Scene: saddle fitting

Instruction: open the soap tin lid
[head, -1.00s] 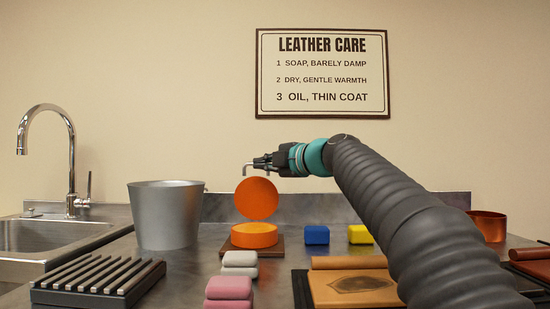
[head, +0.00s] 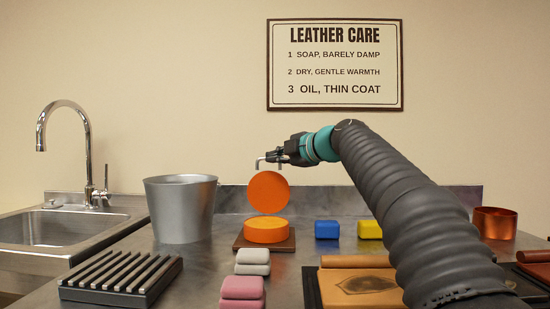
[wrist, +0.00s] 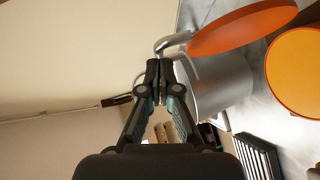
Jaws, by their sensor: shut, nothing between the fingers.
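The orange round soap tin (head: 267,231) sits on a brown board (head: 283,245). Its lid (head: 268,193) stands up on edge above the rear of the tin, leaving the tin open. The wrist view shows the lid (wrist: 240,27) beside the open tin (wrist: 300,70) at the upper right. The wrist view shows the gripper's black fingers (wrist: 158,68) closed together, with grey bent tips. The hinge is hidden.
A metal bucket (head: 180,212) stands left of the tin, beside the sink (head: 60,228). Blue (head: 327,230) and yellow (head: 369,229) blocks, leather (head: 358,286) and a copper pot (head: 495,223) are right.

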